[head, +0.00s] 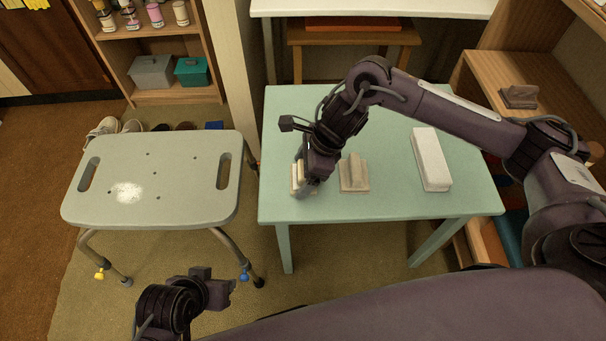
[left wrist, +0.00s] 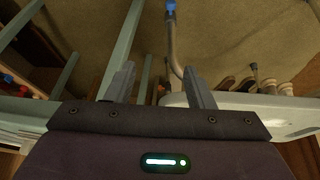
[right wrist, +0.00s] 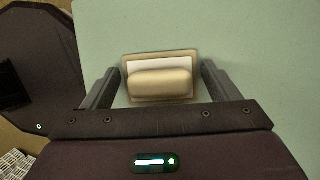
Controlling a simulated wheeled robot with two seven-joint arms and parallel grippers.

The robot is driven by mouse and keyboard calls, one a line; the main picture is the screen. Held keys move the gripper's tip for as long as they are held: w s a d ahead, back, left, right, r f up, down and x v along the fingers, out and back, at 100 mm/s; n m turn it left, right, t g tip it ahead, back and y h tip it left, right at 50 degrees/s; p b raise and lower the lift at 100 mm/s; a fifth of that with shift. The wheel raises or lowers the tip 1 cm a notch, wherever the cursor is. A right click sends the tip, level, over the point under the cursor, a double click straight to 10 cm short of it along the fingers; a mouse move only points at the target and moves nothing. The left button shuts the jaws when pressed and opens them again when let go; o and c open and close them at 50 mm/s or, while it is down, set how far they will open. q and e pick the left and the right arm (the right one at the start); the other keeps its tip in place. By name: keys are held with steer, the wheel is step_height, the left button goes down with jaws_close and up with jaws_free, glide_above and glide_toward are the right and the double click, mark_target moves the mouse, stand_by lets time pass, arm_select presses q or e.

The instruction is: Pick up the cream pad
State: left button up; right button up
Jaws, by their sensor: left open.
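The cream pad (head: 296,180), a flat base with a rounded grip on top, lies on the green table (head: 390,207) near its left edge. It is partly hidden by my right gripper (head: 306,184) in the head view. In the right wrist view the cream pad (right wrist: 160,85) sits between the two fingers of my right gripper (right wrist: 157,85), with a gap on each side. That gripper is open and holds nothing. My left gripper (head: 232,287) is low in front of the shower bench, open and empty in the left wrist view (left wrist: 158,85).
A tan pad (head: 354,174) stands just right of the cream one, and a white block (head: 431,160) lies further right. A brown pad (head: 519,97) rests on a wooden shelf. A grey bench (head: 165,190) with a white patch (head: 127,192) stands left of the table.

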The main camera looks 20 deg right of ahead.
steer(key=c, duration=0.6)
steer(key=shift+o, duration=0.2)
steer(key=shift+r, duration=0.45)
arm_select(q)
steer(key=s+a+r+n+g+y+p, duration=0.1)
steer(key=s+a+r+g+y+p, duration=0.15)
steer(key=a+p, duration=0.3)
steer(key=shift+g, duration=0.35)
steer(key=shift+w+a+f+p, duration=0.1)
steer(key=shift+w+f+p, duration=0.1)
steer(key=shift+f, duration=1.05)
steer(key=shift+w+f+p, duration=0.1)
steer(key=shift+w+f, duration=0.05)
steer(key=shift+f, duration=1.05)
arm_select(e)
step_height(320, 180, up, 19)
